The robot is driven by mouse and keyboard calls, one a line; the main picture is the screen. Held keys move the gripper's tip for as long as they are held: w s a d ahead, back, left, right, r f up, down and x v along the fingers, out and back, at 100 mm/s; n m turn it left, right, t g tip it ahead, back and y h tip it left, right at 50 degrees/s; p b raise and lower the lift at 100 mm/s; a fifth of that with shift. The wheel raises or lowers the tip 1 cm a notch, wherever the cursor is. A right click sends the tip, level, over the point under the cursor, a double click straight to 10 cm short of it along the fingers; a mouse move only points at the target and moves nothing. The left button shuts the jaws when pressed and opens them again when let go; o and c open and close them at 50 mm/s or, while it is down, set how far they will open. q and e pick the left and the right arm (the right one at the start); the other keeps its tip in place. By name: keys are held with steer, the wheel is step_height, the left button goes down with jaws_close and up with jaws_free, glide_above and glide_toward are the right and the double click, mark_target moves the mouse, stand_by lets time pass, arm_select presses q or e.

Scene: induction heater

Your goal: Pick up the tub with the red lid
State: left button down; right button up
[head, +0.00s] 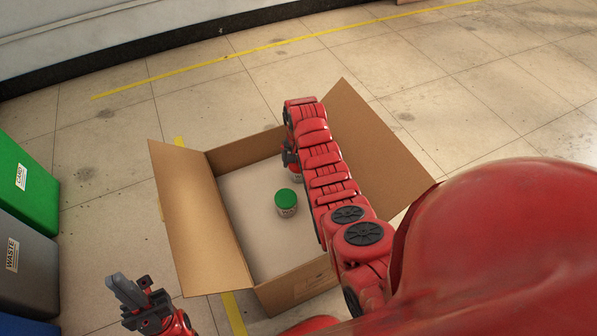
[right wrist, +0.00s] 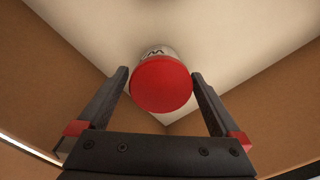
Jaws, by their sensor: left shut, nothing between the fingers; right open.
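The tub with the red lid (right wrist: 162,83) is in the right wrist view, inside the cardboard box near a corner, with its lid facing the camera. My right gripper (right wrist: 160,73) is open, one finger on each side of the lid. I cannot tell whether either finger touches it. In the head view my right arm reaches down into the cardboard box (head: 197,215) and hides most of that tub. My left gripper (head: 115,280) is shut and empty, outside the box at the lower left.
A tub with a green lid (head: 286,200) stands in the box, left of my right arm. The box flaps are folded outward. A green bin (head: 25,185) and a grey waste bin (head: 28,260) stand at the left edge. The floor behind the box is clear.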

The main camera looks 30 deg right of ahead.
step_height(320, 180, down, 3)
steer(key=shift+f+b, duration=0.1)
steer(key=shift+b, duration=0.25)
steer(key=shift+r, duration=0.2)
steer(key=c, duration=1.5)
